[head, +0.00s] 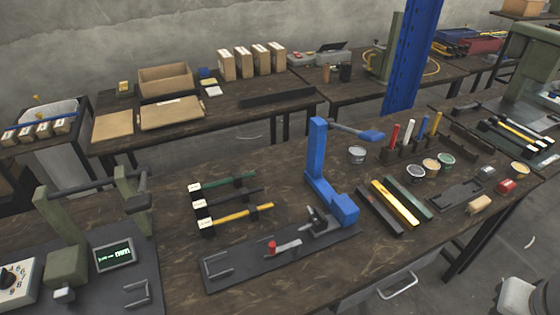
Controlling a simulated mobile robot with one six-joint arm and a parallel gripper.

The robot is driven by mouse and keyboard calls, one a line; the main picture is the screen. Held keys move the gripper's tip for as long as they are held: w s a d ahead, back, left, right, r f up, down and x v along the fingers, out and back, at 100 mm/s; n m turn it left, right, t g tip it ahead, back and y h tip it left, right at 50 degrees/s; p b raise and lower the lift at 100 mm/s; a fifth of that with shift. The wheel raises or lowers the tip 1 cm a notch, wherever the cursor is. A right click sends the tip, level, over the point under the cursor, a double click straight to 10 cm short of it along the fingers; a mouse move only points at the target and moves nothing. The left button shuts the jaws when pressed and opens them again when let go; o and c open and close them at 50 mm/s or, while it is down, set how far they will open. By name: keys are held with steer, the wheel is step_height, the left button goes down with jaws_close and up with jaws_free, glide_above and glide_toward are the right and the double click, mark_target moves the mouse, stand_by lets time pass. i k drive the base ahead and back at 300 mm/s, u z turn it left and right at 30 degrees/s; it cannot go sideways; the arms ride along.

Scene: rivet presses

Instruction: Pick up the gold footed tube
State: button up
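A gold-yellow tube (245,215) lies on the dark workbench, left of the blue press (318,160). It has a dark foot-like block with a white label at its left end. A black tube (238,195) and a green tube (235,182) with similar labelled ends lie behind it, roughly parallel. A plain yellow bar (396,203) lies right of the press, between a black bar (380,212) and a green bar (410,197). My gripper is not in view.
The press base plate (230,271) carries a red-topped part (272,247) in front of the tubes. A green press (65,225) and a display (113,254) stand left. Several small cans and upright coloured tools stand at right. Bare bench surrounds the gold tube.

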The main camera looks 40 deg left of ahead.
mark_target(205, 226)
steer(key=u, duration=2.1)
steer(key=k, duration=0.85)
steer(key=u, duration=0.1)
steer(key=i, duration=0.9)
steer(key=u, duration=0.05)
